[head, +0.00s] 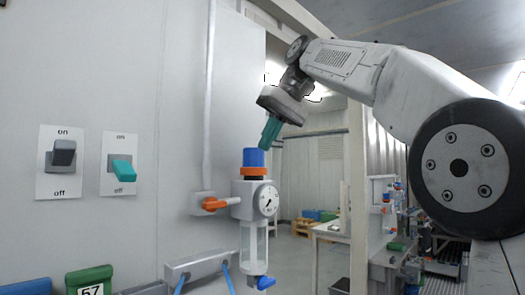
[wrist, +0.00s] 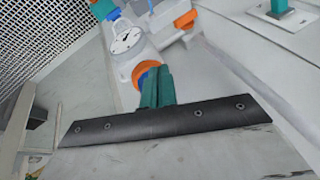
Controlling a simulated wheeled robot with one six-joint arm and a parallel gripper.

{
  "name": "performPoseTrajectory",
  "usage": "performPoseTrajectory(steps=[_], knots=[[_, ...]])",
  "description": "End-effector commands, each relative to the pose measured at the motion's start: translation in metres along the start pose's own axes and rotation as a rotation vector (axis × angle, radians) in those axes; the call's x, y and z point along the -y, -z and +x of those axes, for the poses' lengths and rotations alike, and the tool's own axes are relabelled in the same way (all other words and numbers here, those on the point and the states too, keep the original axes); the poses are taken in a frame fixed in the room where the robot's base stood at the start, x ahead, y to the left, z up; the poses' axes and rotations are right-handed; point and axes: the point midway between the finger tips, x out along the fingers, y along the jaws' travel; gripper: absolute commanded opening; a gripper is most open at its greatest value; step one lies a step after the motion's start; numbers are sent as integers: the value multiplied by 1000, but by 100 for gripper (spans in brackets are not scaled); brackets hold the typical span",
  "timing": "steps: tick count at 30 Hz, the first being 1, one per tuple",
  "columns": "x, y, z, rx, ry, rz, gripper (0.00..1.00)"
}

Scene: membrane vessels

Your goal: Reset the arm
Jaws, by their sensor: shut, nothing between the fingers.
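My arm reaches in from the right in the head view. My gripper (head: 265,146) points down, its teal fingers together and empty, just above the blue knob of the regulator (head: 254,158). In the wrist view the fingers (wrist: 157,73) overlap part of the blue knob and its orange ring (wrist: 146,70). I cannot tell from these views whether the fingertips touch the knob. The regulator has a round gauge (head: 267,200), which also shows in the wrist view (wrist: 126,40).
An orange valve handle (head: 213,204) sits left of the regulator. Two switches, one dark (head: 63,155) and one teal (head: 123,171), are on the wall panel. A green box (head: 90,279) is at lower left. Tables (head: 333,231) stand behind to the right.

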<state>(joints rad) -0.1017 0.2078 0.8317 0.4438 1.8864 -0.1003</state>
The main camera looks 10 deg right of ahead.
Motion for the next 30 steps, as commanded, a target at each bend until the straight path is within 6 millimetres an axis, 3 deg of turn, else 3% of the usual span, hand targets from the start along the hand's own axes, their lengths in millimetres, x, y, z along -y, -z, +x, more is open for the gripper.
performPoseTrajectory(steps=[7, 11, 14, 20, 30], knots=[[-4, -8, -1, 0, -9, 16, 0], [-12, -36, 8, 5, -42, 74, 0], [-24, -74, 24, 10, -86, 134, 0], [-54, -170, 74, 26, -190, 242, 0], [-105, -359, 199, 73, -365, 342, 0]])
